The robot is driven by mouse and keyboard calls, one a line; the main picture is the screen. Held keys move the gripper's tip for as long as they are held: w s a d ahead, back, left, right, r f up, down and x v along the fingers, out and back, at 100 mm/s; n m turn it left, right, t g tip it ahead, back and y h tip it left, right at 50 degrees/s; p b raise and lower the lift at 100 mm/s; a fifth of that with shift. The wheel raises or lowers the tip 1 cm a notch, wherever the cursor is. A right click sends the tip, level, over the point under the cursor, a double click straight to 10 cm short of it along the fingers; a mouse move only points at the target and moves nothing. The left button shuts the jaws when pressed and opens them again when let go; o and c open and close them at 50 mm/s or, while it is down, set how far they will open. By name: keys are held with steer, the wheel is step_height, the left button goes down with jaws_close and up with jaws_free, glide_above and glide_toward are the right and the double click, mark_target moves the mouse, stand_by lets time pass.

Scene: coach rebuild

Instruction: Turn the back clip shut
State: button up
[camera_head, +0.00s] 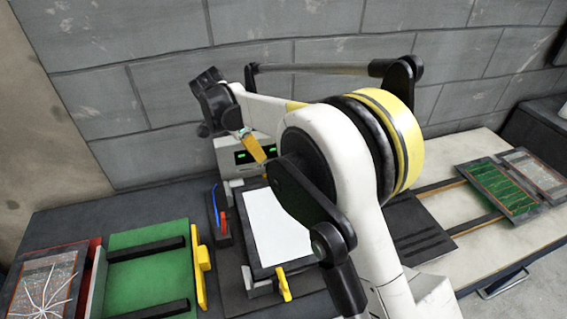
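A white panel (277,229) lies in a dark frame on the bench, with a yellow clip (284,284) at its near edge. Behind the panel, an orange-yellow strip (257,149) slants in front of a pale box. I cannot tell whether this strip is the back clip or part of my arm's end. My gripper (212,104) appears as dark parts at the end of my arm, above and left of the strip. Its fingers cannot be made out, nor can any contact. My arm hides the panel's right side and part of its back edge.
The pale box (232,158) with green displays stands behind the panel. A red and blue tool (223,222) is left of it. A green board (145,262) with black bars and a yellow handle (201,262) lies further left. Circuit boards (508,186) lie right. A block wall (130,95) closes the back.

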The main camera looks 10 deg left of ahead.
mark_target(268, 169)
steer(key=b+x, duration=0.3)
steer(key=x, duration=0.6)
steer(key=shift+d+f, duration=0.1)
steer(key=shift+f, duration=0.25)
steer(key=shift+c, duration=0.4)
jaws_close()
